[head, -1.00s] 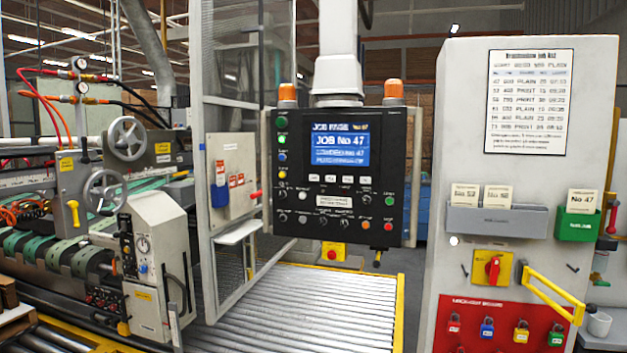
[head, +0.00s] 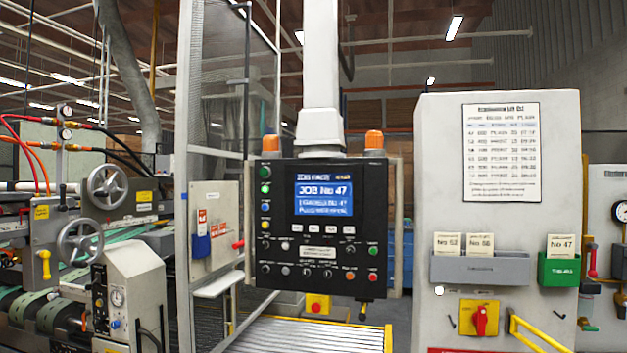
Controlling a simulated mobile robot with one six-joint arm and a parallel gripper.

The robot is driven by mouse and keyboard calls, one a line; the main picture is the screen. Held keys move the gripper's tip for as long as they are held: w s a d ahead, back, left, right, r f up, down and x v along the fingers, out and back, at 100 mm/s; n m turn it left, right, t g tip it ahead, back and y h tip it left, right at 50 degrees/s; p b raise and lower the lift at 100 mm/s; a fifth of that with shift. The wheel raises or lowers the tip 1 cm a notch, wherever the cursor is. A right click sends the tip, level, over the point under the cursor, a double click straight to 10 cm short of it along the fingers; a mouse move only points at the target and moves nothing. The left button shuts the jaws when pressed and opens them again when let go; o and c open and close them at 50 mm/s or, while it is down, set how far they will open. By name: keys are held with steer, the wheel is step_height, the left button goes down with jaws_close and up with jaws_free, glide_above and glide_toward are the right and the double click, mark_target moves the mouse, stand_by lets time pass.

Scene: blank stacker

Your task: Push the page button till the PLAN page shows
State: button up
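The black control panel (head: 275,215) hangs from a pale column in the middle of the head view. Its blue screen (head: 323,193) reads JOB No 47, with a small heading line above that looks like JOB PAGE. A row of small pale buttons (head: 315,229) lies just under the screen; their labels are too small to read, so I cannot tell which is the page button. Coloured buttons run down the panel's left side, and knobs and more buttons fill its lower part. My gripper is not in view.
A grey cabinet (head: 440,130) stands to the right with a posted list (head: 501,152), a grey card holder (head: 455,269), a green card holder (head: 560,270) and a red switch (head: 480,320). A mesh guard (head: 232,90) and machinery stand left. A roller conveyor (head: 300,335) lies below the panel.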

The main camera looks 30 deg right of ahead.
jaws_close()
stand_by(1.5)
